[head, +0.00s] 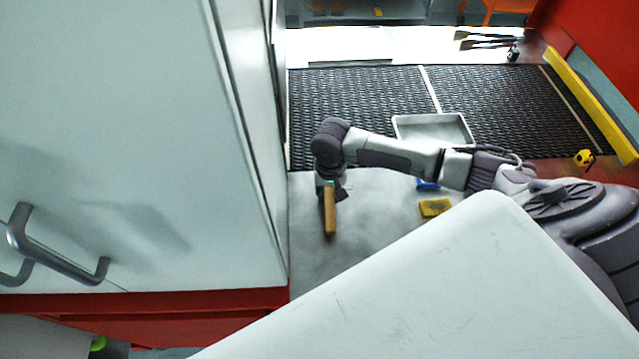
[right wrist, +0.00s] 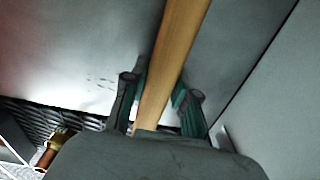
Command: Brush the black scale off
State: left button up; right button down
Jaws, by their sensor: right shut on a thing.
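My right gripper (head: 334,190) is shut on a wooden handle (head: 329,212), likely the brush's, above the grey metal surface (head: 375,215). In the right wrist view the handle (right wrist: 172,65) runs up between the two fingers of the gripper (right wrist: 160,100); no bristles can be made out. A few small dark marks (right wrist: 100,81) show on the grey surface there, left of the fingers. In the head view the surface looks smudged, but I cannot tell scale from shadow. My left gripper is not in view.
A white cabinet (head: 130,120) stands close on the left. A yellow block (head: 435,207) and a blue item (head: 428,184) lie right of the gripper. Behind are a grey tray (head: 402,130), the black mesh belt (head: 340,95) and a yellow tape measure (head: 584,158).

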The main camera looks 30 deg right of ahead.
aim_at(360, 199)
jog(key=shift+s+d, duration=0.3)
jog(key=shift+d, duration=0.4)
jog(key=shift+s+d, duration=0.35)
jog(key=shift+d, duration=0.3)
jog(key=shift+s+d, duration=0.3)
jog(key=shift+d, duration=0.4)
jog(key=shift+s+d+f, duration=0.1)
jog(key=shift+s+d, duration=0.35)
jog(key=shift+d, duration=0.4)
jog(key=shift+s+d+f, duration=0.1)
jog(key=shift+s+d, duration=0.35)
jog(key=shift+d, duration=0.35)
jog(key=shift+w+r, duration=0.1)
jog(key=shift+r, duration=2.95)
jog(key=shift+r, duration=0.15)
notch_tip(360, 199, up, 3)
jog(key=shift+f, duration=0.1)
